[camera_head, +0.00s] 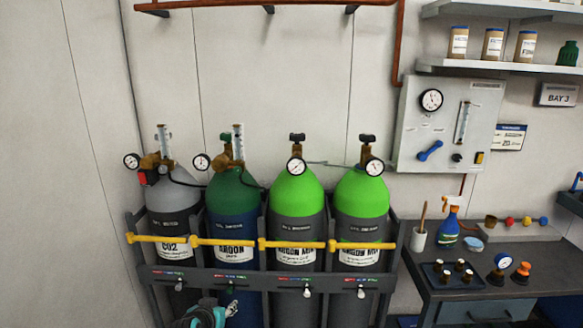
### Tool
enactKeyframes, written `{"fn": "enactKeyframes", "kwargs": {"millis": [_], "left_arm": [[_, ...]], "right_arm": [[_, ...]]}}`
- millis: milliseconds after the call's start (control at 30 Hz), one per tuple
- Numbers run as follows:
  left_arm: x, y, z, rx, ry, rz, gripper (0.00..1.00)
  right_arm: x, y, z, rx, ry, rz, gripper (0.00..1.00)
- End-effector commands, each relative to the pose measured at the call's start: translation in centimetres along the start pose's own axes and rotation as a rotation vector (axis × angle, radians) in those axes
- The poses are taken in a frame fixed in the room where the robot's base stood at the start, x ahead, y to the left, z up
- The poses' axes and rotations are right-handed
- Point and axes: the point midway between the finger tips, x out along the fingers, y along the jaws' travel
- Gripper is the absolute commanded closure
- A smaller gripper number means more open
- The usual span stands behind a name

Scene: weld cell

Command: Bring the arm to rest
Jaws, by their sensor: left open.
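My left gripper (222,307) shows at the bottom edge, left of centre, with part of the teal and grey arm. It is in front of the lower part of the gas cylinder rack (225,281). It is open, and I see nothing held in it. The picture's lower edge cuts off most of the arm. My right gripper is out of view.
Behind the yellow bar (216,242) stand a grey CO2 cylinder (171,201), a dark green argon cylinder (233,196) and two bright green argon mix cylinders (297,192) (361,193). A dark bench (435,262) with a tray, spray bottle (449,226) and small fittings is at right.

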Motion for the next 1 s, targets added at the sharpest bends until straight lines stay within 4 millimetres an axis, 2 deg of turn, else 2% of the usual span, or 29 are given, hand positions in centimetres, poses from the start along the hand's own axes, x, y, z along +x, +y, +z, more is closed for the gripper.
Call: {"fn": "enactKeyframes", "kwargs": {"millis": [33,267,400,500,600,733,1000], "left_arm": [[-2.2,0.7,0.2,0.001,-0.025,0.002,0.59],[-11.0,2.9,3.0,-0.008,-0.146,-0.006,0.59],[-16.0,3.7,6.0,-0.015,-0.219,-0.022,0.59],[-18.9,4.0,8.5,-0.018,-0.266,-0.037,0.59],[-21.2,4.1,10.6,-0.023,-0.302,-0.052,0.59],[-22.8,4.1,12.5,-0.027,-0.332,-0.067,0.59],[-23.4,4.1,13.2,-0.03,-0.344,-0.073,0.59]], "right_arm": [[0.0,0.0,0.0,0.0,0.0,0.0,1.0],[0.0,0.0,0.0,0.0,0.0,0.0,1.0],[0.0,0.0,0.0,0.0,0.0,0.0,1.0],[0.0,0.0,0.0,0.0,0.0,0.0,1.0],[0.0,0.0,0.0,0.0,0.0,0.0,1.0],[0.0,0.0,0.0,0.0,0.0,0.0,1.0],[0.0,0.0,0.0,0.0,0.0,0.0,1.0]]}}
